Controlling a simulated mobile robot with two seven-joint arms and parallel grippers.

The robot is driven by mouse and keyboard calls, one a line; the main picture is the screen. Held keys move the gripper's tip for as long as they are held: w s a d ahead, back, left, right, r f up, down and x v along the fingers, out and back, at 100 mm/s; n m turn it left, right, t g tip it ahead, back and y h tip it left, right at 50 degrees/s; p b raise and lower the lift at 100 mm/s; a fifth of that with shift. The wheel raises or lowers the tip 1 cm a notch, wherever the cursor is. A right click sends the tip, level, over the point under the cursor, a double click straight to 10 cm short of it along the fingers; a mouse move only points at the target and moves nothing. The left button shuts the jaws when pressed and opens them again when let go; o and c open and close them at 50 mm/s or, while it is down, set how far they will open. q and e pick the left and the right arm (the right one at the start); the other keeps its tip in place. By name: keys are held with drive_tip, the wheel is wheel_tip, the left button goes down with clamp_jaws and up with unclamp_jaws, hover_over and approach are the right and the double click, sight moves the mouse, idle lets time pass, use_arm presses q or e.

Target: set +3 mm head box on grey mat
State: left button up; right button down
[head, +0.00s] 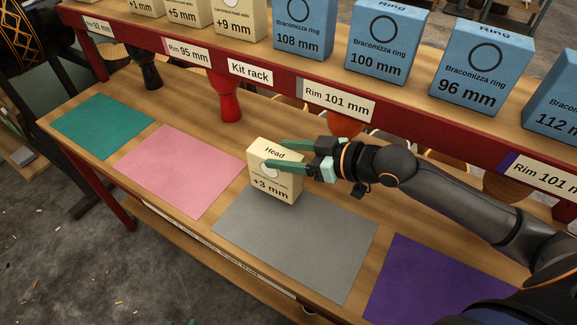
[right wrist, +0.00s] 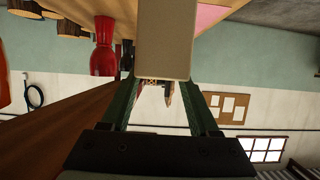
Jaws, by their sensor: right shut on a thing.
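The cream +3 mm head box (head: 275,185) is upright at the back left corner of the grey mat (head: 300,243). My right gripper (head: 283,158) is shut on the box, with green fingers on either side of its upper part. In the right wrist view the box (right wrist: 163,40) sits between the fingertips (right wrist: 165,88). Its lower edge is over or very near the mat's back edge; I cannot tell whether it touches the mat. My left gripper is not in view.
A pink mat (head: 180,170) and a teal mat (head: 102,126) lie to the left, a purple mat (head: 430,285) to the right. A red-edged shelf with blue ring boxes (head: 385,45) and cream boxes (head: 240,18) runs behind. A red goblet drum (head: 226,95) stands under it.

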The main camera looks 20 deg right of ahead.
drive_tip(key=f, duration=0.3)
drive_tip(key=shift+d, duration=0.3)
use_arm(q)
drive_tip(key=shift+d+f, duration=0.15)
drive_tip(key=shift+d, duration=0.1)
use_arm(e)
drive_tip(key=shift+f, duration=0.3)
drive_tip(key=shift+c, duration=1.9)
unclamp_jaws()
drive_tip(key=shift+f, duration=0.1)
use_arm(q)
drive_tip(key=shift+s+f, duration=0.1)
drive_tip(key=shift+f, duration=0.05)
use_arm(e)
drive_tip(key=shift+o, duration=1.2)
use_arm(q)
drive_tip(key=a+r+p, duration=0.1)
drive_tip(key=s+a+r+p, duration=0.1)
drive_tip(key=p, duration=0.1)
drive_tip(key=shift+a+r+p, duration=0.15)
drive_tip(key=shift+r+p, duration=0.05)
drive_tip(key=shift+p, duration=0.1)
use_arm(e)
drive_tip(key=v, duration=1.2)
